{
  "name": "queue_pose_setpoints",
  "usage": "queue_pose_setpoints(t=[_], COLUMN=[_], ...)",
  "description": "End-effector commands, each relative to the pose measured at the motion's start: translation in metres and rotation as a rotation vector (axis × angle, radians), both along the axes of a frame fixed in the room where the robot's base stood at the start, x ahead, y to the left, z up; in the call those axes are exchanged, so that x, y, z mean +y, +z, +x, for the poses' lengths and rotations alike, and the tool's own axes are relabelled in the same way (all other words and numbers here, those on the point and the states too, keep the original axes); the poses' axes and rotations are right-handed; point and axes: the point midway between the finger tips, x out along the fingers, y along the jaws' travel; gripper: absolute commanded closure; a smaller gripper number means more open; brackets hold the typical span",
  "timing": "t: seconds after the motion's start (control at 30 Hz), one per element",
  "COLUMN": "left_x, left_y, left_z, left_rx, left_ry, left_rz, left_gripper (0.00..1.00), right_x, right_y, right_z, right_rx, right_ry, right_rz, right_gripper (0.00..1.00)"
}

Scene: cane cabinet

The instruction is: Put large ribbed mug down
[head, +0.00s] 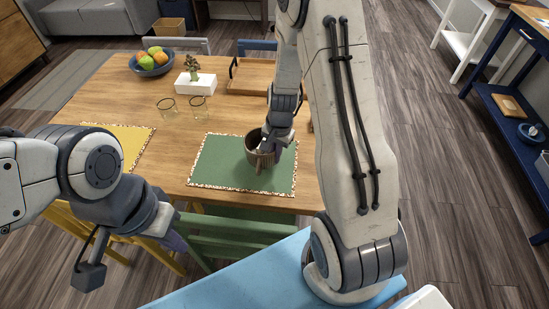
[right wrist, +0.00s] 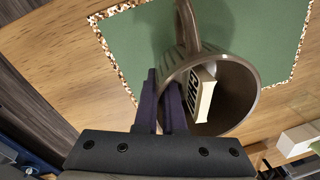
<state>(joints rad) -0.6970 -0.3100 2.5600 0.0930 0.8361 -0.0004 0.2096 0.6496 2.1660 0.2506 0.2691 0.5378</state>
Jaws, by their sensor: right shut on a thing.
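The large ribbed mug (head: 257,158) is grey-brown and looks upright over the green placemat (head: 220,165) on the wooden table. I cannot tell whether its base touches the mat. My right gripper (head: 266,146) is shut on the mug's wall at the rim; in the right wrist view its dark fingers (right wrist: 172,108) pinch the rim of the mug (right wrist: 238,82). A white block with black markings (right wrist: 203,92) is inside the mug. My left gripper (head: 172,238) hangs near the chairs at the table's front edge, mostly hidden behind its own wrist, holding nothing that I can see.
Two glasses (head: 183,107) stand behind the placemat. A white planter (head: 195,84), a fruit bowl (head: 152,64) and a wooden tray (head: 258,76) are farther back. A yellow placemat (head: 130,142) lies left. A green chair (head: 225,236) stands at the front edge.

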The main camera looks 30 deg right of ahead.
Motion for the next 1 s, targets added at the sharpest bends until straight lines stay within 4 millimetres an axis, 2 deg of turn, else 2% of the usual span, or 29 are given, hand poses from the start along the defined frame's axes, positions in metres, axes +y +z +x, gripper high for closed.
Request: queue_pose_setpoints(t=[0.03,0.13,0.5,0.57,0.6,1.0], left_x=[0.0,0.0,0.0,0.0,0.0,0.0], left_y=[-0.002,-0.003,-0.005,-0.005,-0.004,0.0], left_z=[0.0,0.0,0.0,0.0,0.0,0.0], left_rx=[0.0,0.0,0.0,0.0,0.0,0.0], left_ry=[0.0,0.0,0.0,0.0,0.0,0.0], left_rz=[0.0,0.0,0.0,0.0,0.0,0.0], left_gripper=[1.0,1.0,1.0,1.0,1.0,1.0], right_x=[0.0,-0.001,-0.001,-0.001,-0.001,-0.001], right_y=[-0.009,-0.016,-0.02,-0.019,-0.019,-0.013], right_z=[0.0,0.0,0.0,0.0,0.0,0.0], right_rx=[0.002,-0.001,-0.002,-0.001,-0.001,-0.002], right_ry=[-0.001,0.0,0.0,0.0,0.0,0.0], right_rz=[0.001,-0.001,-0.001,0.0,-0.001,-0.001], right_gripper=[1.0,1.0,1.0,0.78,0.63,0.63])
